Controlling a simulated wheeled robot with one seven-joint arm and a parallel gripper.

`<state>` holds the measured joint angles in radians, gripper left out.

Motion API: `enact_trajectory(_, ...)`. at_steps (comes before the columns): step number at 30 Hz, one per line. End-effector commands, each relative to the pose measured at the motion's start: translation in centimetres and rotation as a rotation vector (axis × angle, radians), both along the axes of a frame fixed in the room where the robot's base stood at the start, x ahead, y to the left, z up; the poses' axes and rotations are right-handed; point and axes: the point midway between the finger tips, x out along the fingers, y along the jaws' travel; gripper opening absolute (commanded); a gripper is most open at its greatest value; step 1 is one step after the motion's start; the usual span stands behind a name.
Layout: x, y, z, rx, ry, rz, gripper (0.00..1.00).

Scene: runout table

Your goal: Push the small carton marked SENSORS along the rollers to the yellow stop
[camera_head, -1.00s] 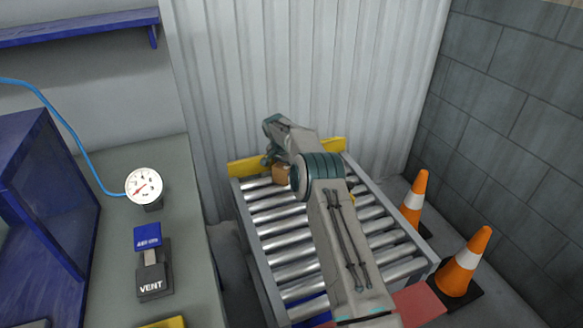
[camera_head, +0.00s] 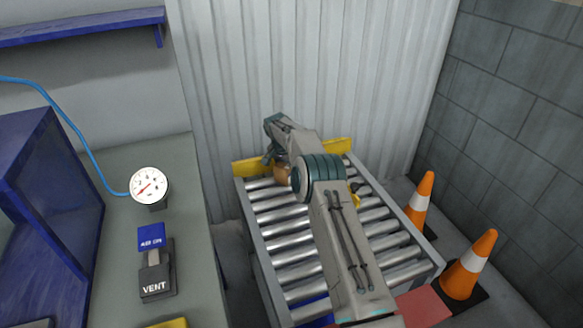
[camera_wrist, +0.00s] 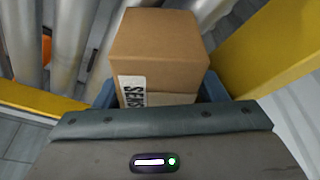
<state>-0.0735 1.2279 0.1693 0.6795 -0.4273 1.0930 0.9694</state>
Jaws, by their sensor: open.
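The small brown carton (camera_head: 281,174) is on the rollers near their far end, partly hidden by my arm in the head view. In the wrist view the carton (camera_wrist: 160,50) fills the space between the blue fingers of my open gripper (camera_wrist: 158,92), its white label partly readable as "SENS". The yellow stop (camera_head: 335,147) crosses the far end of the rollers, partly hidden by my arm. Yellow surfaces (camera_wrist: 275,45) also show beside the carton in the wrist view. I cannot tell whether the carton touches the stop, or whether the fingers touch the carton.
Two orange cones (camera_head: 468,266) stand right of the conveyor. A bench with a gauge (camera_head: 150,185) and a VENT block (camera_head: 156,284) is at left.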

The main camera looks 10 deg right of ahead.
Motion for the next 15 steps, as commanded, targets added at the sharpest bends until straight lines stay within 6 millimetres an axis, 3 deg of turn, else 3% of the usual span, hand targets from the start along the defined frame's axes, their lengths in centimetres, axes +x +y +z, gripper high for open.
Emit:
enact_trajectory(1,0.8,1.3,2.6,0.018,-0.048,0.012,0.83)
enact_trajectory(3,0.4,1.5,3.7,0.016,-0.047,0.013,0.83)
enact_trajectory(6,-0.2,1.8,6.0,0.016,-0.043,0.012,0.90)
enact_trajectory(15,-2.0,1.7,11.5,0.006,-0.025,-0.002,0.90)
